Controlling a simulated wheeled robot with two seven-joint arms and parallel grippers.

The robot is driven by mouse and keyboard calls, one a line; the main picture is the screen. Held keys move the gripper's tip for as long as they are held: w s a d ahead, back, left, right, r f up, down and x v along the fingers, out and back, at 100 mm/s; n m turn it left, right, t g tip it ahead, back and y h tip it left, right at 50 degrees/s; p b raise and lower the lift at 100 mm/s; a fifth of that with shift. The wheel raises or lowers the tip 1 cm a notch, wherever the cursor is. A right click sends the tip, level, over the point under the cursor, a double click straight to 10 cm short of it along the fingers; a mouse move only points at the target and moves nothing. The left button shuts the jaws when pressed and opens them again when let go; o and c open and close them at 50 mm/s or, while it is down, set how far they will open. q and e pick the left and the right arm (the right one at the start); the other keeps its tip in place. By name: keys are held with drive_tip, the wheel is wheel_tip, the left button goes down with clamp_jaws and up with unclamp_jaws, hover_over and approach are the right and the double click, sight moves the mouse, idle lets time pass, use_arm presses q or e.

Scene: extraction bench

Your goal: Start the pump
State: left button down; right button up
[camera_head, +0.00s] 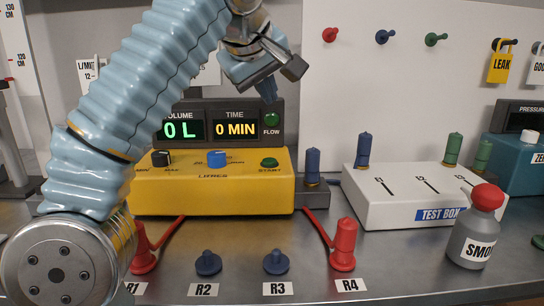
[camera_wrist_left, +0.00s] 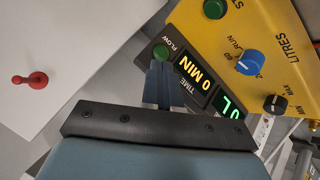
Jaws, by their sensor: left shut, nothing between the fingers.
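The yellow pump (camera_head: 215,195) stands at the middle left of the bench, marked LITRES, with a black knob (camera_head: 161,158), a blue knob (camera_head: 217,158) and a green button marked START (camera_head: 269,162) on its top. Behind it a display panel (camera_head: 235,110) reads 0 L and 0 MIN, with a green FLOW lamp (camera_head: 271,118). My left gripper (camera_head: 268,92) is shut and empty, above the pump in front of the panel. In the left wrist view its fingers (camera_wrist_left: 158,85) overlap the panel near the FLOW lamp, and the START button (camera_wrist_left: 215,8) shows at the top edge. My right gripper is not in view.
A white test box (camera_head: 400,195) stands right of the pump, with a dark blue plug (camera_head: 312,167) between them. Red plugs with hoses sit at R1 and R4 (camera_head: 344,245); blue plugs are at R2 and R3. A smoke bottle (camera_head: 474,240) stands at the right.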

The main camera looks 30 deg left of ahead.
use_arm(q)
drive_tip(key=shift+f, duration=0.1)
hover_over(267, 162)
wheel_tip(267, 162, down, 6)
drive_tip(key=shift+a+f, duration=0.1)
drive_tip(key=shift+w+f+b, duration=0.1)
drive_tip(key=shift+f+b, duration=0.6)
drive_tip(key=shift+b, duration=0.05)
drive_tip(key=shift+f+b, duration=0.45)
drive_tip(key=shift+f, duration=0.1)
drive_tip(key=shift+f, duration=0.1)
idle(1.1)
drive_tip(key=shift+f, duration=0.3)
